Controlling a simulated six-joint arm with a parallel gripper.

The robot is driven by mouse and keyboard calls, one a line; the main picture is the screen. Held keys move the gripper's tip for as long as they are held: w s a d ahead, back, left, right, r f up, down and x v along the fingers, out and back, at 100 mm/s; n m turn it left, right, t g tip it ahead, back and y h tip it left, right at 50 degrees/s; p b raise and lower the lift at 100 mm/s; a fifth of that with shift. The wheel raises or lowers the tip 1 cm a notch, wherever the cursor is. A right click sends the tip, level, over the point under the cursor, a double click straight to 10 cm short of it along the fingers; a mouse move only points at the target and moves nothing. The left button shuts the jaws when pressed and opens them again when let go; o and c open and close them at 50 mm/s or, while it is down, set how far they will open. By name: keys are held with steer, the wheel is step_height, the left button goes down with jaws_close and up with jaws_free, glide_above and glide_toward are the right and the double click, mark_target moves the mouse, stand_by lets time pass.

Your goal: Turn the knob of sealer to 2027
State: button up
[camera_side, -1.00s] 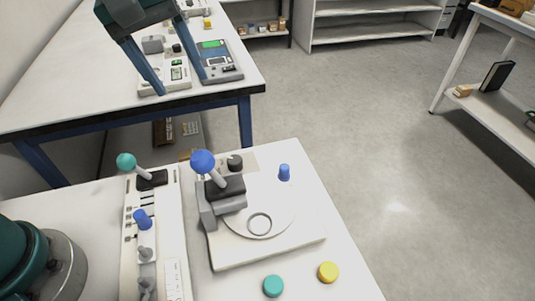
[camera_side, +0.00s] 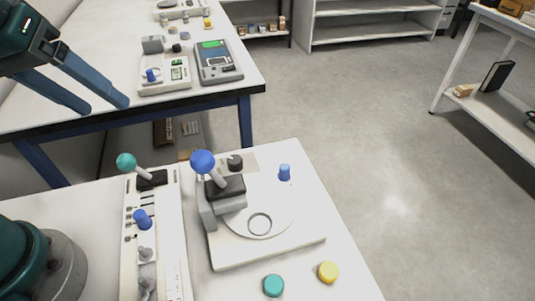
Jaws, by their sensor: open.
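No label is readable, so I cannot tell for sure which device is the sealer, and no 2027 mark can be made out. A long white panel device (camera_side: 170,235) on the near table has a teal-ball lever (camera_side: 126,161), a blue knob (camera_side: 142,219) and grey knobs. Beside it, a white-based device (camera_side: 231,257) with a round plate has a blue-ball lever (camera_side: 203,162), a black knob (camera_side: 234,162) and a blue knob (camera_side: 284,172). My gripper (camera_side: 102,104) is open and empty, at the upper left over the far table, apart from these devices.
The far table (camera_side: 100,55) holds a white device with a small blue knob (camera_side: 151,75) and a grey device with a green display (camera_side: 218,62). A teal cap (camera_side: 273,286) and a yellow cap (camera_side: 328,272) lie at the near table's front. Shelves stand behind.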

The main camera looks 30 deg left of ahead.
steer(key=shift+s+a+f+m, duration=0.25)
steer(key=shift+s+f+m, duration=0.55)
steer(key=shift+s, duration=0.25)
